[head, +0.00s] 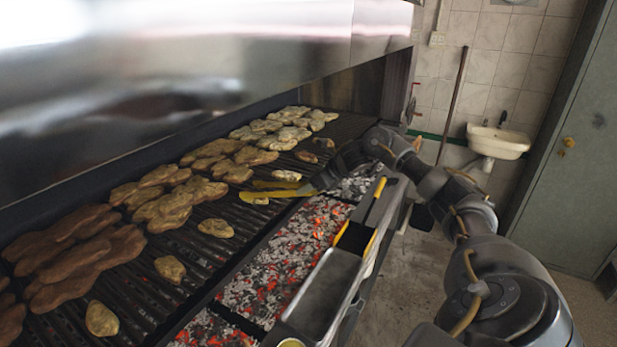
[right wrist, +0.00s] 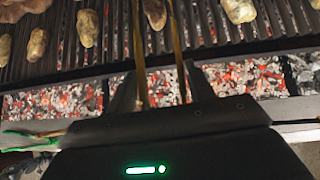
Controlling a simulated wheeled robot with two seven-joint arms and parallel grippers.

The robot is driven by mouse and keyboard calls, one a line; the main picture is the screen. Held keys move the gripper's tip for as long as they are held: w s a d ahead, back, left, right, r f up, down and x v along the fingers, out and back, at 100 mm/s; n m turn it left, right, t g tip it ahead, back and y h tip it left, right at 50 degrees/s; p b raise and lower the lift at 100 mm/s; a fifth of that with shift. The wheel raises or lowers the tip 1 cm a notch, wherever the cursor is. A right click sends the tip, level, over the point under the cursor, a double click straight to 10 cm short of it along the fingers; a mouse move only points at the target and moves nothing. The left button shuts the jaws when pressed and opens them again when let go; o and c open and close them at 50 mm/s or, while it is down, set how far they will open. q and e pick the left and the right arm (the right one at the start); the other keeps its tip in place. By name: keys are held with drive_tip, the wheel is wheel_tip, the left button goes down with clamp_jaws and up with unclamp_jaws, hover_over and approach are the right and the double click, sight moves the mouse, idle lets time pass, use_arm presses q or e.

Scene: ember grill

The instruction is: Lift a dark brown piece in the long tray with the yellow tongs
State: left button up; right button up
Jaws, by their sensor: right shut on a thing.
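The yellow tongs (head: 268,194) reach left over the grill from my right gripper (head: 322,184), which is shut on them. Their two arms are apart in the right wrist view (right wrist: 178,45), with a brownish piece (right wrist: 155,13) between their far ends; I cannot tell whether they touch it. My right gripper (right wrist: 160,88) shows there too. Dark brown pieces (head: 75,262) lie in a group on the grate at the left. A long grey metal tray (head: 328,292) at the front edge looks empty. My left gripper is not in view.
Paler pieces (head: 205,190) lie along the grate (head: 195,253), with several single ones near its front. Glowing coals (head: 300,240) lie before it. A yellow-edged container (head: 355,238) stands behind the tray. A steel hood (head: 200,60) overhangs the grill.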

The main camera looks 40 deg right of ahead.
drive_tip(key=shift+f+b, duration=1.25)
drive_tip(key=shift+f, duration=0.4)
drive_tip(key=shift+o, duration=0.6)
clamp_jaws()
